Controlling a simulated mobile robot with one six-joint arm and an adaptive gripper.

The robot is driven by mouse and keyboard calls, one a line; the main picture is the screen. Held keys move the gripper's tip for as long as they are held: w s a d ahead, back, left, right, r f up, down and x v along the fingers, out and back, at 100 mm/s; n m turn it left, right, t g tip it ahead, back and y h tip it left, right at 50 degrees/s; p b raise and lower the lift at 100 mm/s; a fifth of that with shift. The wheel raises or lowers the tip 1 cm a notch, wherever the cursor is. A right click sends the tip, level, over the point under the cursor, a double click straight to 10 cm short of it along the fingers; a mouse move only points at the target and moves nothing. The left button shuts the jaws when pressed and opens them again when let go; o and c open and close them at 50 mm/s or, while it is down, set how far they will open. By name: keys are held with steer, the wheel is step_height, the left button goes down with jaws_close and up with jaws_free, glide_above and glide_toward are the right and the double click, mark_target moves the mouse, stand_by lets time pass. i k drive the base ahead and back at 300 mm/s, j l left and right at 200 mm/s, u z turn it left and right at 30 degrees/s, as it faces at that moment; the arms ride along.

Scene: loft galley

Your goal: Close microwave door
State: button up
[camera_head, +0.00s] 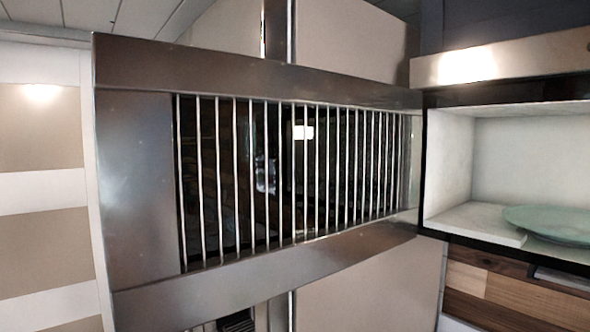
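The microwave door (140,180) stands wide open and fills the left and middle of the head view. It has a dark metal frame and a dark glass window with pale vertical bars. Its right edge meets the front of the microwave (480,70). The white microwave cavity (455,150) is open to view at the right, with a pale green glass plate (555,222) on its floor. My gripper is not in view. A small dark ribbed part at the bottom, below the door, is too cut off to identify.
Wood-striped drawer fronts (510,292) lie below the microwave. Beige cabinet panels (350,40) stand behind the door. A wall with beige and white bands (40,240) is at the left. No loose object shows in front of the open cavity.

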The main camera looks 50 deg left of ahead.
mark_target(229, 183)
steer(key=k+j, duration=0.1)
steer(key=j, duration=0.35)
steer(key=k+j, duration=0.1)
steer(key=j, duration=0.35)
steer(key=k+j, duration=0.1)
steer(key=j, duration=0.35)
steer(key=k+j, duration=0.1)
steer(key=j, duration=0.35)
steer(key=k+j, duration=0.1)
steer(key=j, duration=0.35)
steer(key=k+j+u, duration=0.1)
steer(key=j, duration=0.35)
